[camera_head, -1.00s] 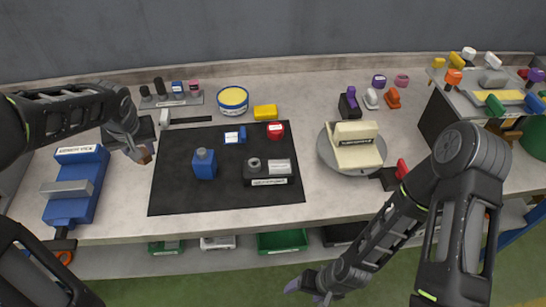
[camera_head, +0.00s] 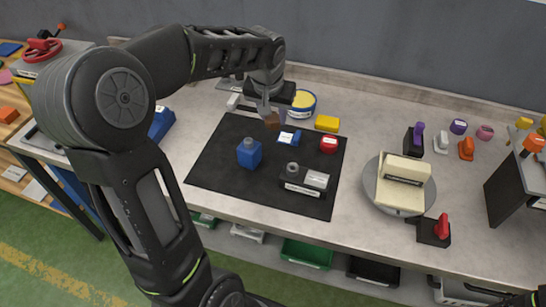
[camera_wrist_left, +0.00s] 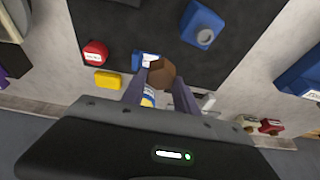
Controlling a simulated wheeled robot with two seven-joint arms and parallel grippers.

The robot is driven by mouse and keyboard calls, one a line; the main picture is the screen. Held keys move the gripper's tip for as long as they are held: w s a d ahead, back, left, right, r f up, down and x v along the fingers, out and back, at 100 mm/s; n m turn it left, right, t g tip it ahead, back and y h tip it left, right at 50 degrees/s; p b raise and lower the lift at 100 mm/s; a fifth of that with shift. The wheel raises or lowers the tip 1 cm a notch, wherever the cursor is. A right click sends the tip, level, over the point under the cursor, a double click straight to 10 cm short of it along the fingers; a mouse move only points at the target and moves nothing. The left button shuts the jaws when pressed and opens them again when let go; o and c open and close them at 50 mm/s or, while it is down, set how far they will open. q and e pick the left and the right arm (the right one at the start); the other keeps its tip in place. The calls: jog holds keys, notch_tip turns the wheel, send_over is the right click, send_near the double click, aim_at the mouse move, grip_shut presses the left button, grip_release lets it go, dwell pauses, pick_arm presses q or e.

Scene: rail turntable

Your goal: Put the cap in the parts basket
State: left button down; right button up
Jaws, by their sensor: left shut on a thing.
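My left gripper (camera_head: 270,110) is shut on a small brown cap (camera_head: 272,121), above the back of the black mat. In the left wrist view the cap (camera_wrist_left: 161,76) is a faceted brown piece between the two fingertips (camera_wrist_left: 160,88). I cannot tell which container is the parts basket. A green bin (camera_head: 306,253) stands under the bench's front edge, with other bins beside it.
On the mat (camera_head: 215,170) are a blue bottle (camera_head: 249,154), a small blue-and-white block (camera_head: 289,138), a red round piece (camera_head: 328,145) and a grey device (camera_head: 306,181). A yellow block (camera_head: 326,123) and round tin (camera_head: 301,103) lie behind. A turntable (camera_head: 425,196) stands right.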

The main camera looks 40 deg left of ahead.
pick_arm(q)
jog(key=shift+f+p, duration=0.5)
jog(key=shift+f, duration=2.65)
jog(key=shift+f, duration=1.85)
jog(key=shift+f, duration=0.1)
jog(key=c, duration=0.9)
grip_release()
jog(key=shift+c, duration=0.2)
jog(key=shift+r, duration=0.25)
jog(key=v, duration=1.1)
jog(key=shift+s+r+b, duration=0.25)
jog(key=shift+r+b, duration=0.1)
jog(key=shift+b, duration=0.05)
jog(key=shift+d, duration=0.1)
